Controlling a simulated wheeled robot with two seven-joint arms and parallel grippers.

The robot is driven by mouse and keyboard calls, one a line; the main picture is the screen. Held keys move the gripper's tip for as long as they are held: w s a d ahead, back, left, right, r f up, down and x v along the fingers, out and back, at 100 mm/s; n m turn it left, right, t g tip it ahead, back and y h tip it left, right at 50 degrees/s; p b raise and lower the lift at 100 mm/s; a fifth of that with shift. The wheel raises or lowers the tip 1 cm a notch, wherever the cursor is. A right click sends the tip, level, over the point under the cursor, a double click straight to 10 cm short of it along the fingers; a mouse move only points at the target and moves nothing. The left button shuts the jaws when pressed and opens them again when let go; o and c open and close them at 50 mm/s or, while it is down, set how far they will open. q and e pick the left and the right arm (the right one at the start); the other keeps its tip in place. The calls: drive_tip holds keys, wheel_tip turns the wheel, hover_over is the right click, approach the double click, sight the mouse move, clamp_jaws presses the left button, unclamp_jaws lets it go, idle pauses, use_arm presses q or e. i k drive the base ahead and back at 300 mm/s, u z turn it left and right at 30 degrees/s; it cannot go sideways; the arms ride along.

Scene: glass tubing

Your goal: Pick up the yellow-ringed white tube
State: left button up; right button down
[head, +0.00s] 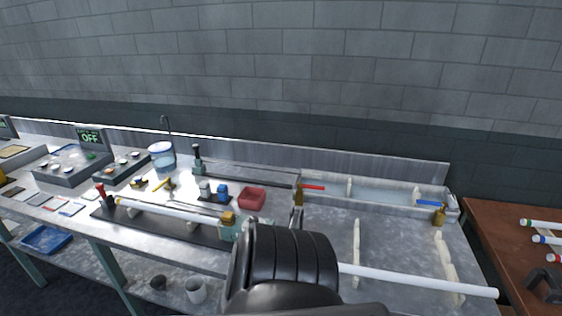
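A white tube (165,210) lies along a dark fixture on the left part of the bench. Its left end looks yellowish, but it is too small to tell whether this is a ring. A long plain white tube (420,281) lies across pale supports at the right; its left part is hidden behind my black arm link (285,265). White tubes with coloured end bands lie on the brown table at the right edge: one with green (540,223), one with blue (548,240) and one with red (556,259). I cannot make out a clear yellow ring. I see neither gripper's fingertips.
A shallow trough (388,181) runs along the back right of the bench, with brass fittings at its ends. A red box (251,198), small bottles and a glass beaker (161,158) stand farther left. A dark object (545,286) sits on the brown table (490,225).

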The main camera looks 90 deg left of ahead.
sight(152, 208)
drive_tip(key=i, duration=0.35)
drive_tip(key=u, duration=2.55)
